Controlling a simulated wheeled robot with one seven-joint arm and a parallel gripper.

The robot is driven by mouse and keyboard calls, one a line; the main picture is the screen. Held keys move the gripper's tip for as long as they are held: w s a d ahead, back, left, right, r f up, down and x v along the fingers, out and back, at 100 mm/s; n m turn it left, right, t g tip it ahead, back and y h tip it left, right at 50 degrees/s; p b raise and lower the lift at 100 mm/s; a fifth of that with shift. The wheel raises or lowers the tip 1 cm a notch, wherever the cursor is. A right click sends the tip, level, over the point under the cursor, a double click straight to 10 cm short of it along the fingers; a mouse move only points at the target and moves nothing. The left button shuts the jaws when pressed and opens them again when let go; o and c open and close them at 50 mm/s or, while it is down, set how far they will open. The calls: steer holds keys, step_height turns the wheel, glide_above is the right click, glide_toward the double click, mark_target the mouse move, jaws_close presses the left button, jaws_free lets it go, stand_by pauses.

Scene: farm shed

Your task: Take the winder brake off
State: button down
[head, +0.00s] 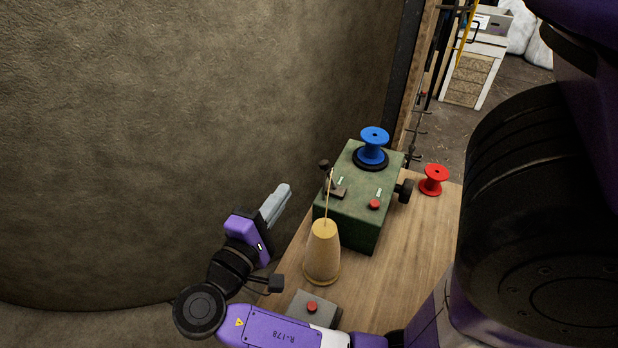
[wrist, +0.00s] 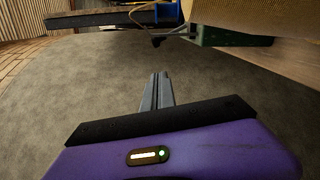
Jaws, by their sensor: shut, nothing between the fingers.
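The winder is a green box (head: 352,222) on the wooden bench, with a blue spool (head: 374,147) on a black disc on top. A lever with a black knob (head: 324,164) rises at its left edge, beside a small slotted plate (head: 338,192). I cannot tell the brake's setting from its position. A red button (head: 374,204) is on top and a black side knob (head: 404,190) is at the right. My gripper (head: 284,192) is shut and empty, left of the winder and apart from it. In the wrist view, the closed fingers (wrist: 156,88) point towards a dark knob (wrist: 157,41).
A tan thread cone (head: 322,252) stands in front of the winder, its thread running up near the lever. A red spool (head: 434,180) stands right of the winder. A grey box with a red button (head: 312,308) is at the bench's near end.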

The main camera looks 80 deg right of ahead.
mark_target(330, 175)
steer(key=s+d+b, duration=0.1)
steer(key=s+d, duration=0.3)
steer(key=d, duration=0.2)
steer(key=shift+s+d+r, duration=0.3)
